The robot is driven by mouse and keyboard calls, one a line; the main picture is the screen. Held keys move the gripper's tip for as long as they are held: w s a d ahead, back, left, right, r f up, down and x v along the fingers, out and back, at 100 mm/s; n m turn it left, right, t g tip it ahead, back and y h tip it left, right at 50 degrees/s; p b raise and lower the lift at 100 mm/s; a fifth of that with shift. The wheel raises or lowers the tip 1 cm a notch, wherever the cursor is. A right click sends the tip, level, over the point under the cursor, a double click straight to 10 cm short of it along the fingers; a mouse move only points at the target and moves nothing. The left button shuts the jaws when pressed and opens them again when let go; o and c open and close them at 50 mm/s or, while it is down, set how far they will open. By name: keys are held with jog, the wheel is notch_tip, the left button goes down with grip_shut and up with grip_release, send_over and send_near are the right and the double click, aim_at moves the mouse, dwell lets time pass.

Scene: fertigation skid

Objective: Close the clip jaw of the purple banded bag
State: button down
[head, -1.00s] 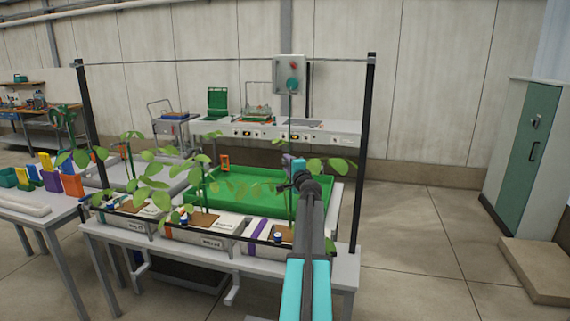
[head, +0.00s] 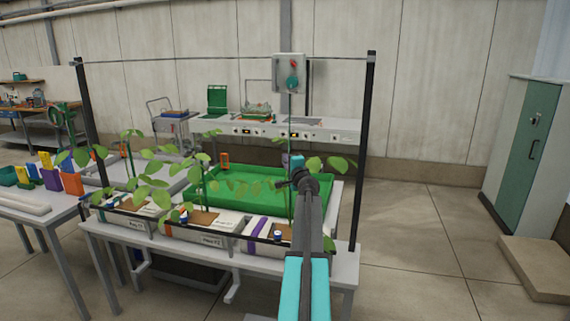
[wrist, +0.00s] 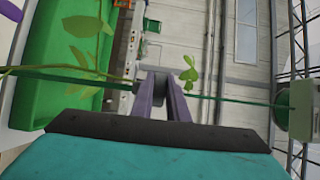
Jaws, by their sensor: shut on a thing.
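The purple banded bag (head: 257,228) is the white bag at the right end of the row, with its plant rising behind my arm. My gripper (head: 294,160) is raised above the green tray, at this plant's upright green line. In the wrist view, the two purple-grey fingers of my gripper (wrist: 159,78) are close together, with the green line (wrist: 225,98) running out on both sides of their tips. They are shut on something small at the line. I take this to be the clip, but its jaw is hidden by the fingers.
A green tray (head: 240,187) lies behind the bags. A black post (head: 366,150) stands right of my arm, with a wire across the top. Leaves (wrist: 82,27) hang near the gripper. A grey box (head: 289,72) shows above it.

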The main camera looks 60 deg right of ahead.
jog(key=shift+s+d+f+n+t+y+b, duration=0.15)
jog(key=shift+n+t+y+b, duration=0.45)
jog(key=shift+b, duration=0.85)
jog(key=shift+d+n+t+y+b, duration=0.35)
jog(key=shift+y+b, duration=0.35)
jog(key=shift+b, duration=0.75)
jog(key=shift+a+n+y+b, duration=0.1)
jog(key=shift+n+y+b, duration=0.3)
jog(key=shift+b, duration=0.1)
jog(key=shift+t, duration=0.25)
jog(key=c, duration=1.7)
grip_release()
jog(key=shift+s+a, duration=0.1)
jog(key=shift+b+v, duration=1.15)
jog(key=shift+v, duration=5.75)
jog(key=shift+r, duration=0.25)
